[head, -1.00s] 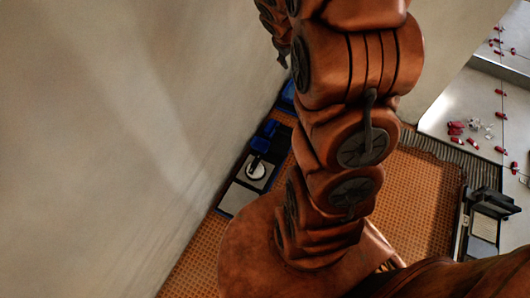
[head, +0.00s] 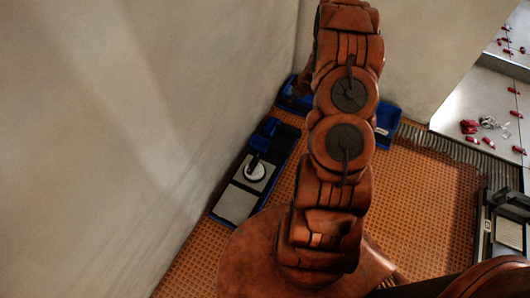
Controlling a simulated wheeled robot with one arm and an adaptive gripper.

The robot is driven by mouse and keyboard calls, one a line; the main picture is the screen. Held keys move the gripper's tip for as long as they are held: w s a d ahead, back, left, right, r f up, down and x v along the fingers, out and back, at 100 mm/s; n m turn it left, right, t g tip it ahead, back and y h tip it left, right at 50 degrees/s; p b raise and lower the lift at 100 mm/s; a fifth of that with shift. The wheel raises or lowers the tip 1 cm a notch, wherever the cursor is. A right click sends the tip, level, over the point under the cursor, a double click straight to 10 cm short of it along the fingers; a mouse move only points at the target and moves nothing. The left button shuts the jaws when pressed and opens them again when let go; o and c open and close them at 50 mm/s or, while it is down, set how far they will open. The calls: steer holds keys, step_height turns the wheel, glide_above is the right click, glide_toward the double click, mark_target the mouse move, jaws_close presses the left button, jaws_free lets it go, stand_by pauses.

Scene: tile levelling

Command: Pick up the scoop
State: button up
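I cannot make out a scoop in the head view. My brown arm rises through the middle of the picture and its far end is hidden behind its own links or out of the frame. My gripper does not show. Two blue containers stand on the floor in the far corner: one (head: 286,101) left of my arm and one (head: 389,113) right of it, both partly hidden by the arm. What lies inside them is too dark and small to tell.
By the left wall, a long blue-edged tray (head: 222,222) holds a grey tile and a handled tool with a round white disc (head: 255,168). The orange mat floor (head: 425,190) is open on the right. Pale tiles (head: 478,95) with red pieces lie beyond; a dark-framed unit (head: 507,215) stands right.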

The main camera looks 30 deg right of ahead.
step_height(320, 180, down, 15)
steer(key=s+a+t+y+b, duration=0.1)
steer(key=s+a+y+b, duration=0.15)
steer(key=b, duration=0.25)
steer(key=n+y+b, duration=0.1)
steer(key=y+b, duration=0.2)
steer(key=b, duration=0.1)
glide_toward(276, 149)
steer(key=w+f, duration=0.2)
steer(key=shift+a+f+t, duration=0.3)
steer(key=shift+f+t, duration=0.05)
steer(key=shift+t, duration=0.05)
steer(key=b+x, duration=0.1)
steer(key=x, duration=0.2)
steer(key=b+x, duration=0.2)
steer(key=x, duration=0.2)
steer(key=shift+s+a+f, duration=0.2)
steer(key=shift+a, duration=0.1)
steer(key=shift+w+a+f, duration=0.1)
steer(key=shift+w+f, duration=0.1)
steer(key=shift+w, duration=0.05)
jaws_close()
